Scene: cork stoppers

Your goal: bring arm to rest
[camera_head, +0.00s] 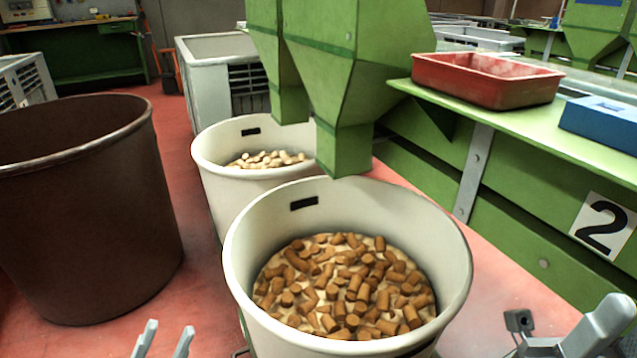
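My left gripper (164,340) shows at the bottom edge, left of the near white bin. Its two pale fingertips stand apart with nothing between them; the rest of it is below the picture. Part of my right arm's gripper (598,326) shows at the bottom right corner, cut off by the edge, so its opening is not clear. The near white bin (245,262) holds many brown cork stoppers (345,290). Neither gripper is seen touching the bin or the corks.
A second white bin (215,185) with paler corks stands behind, under green chutes (345,150). A large brown bin (90,220) stands left. At right, a green bench (560,135) carries a red tray (480,85) and a blue box (605,122). Red floor shows between bins.

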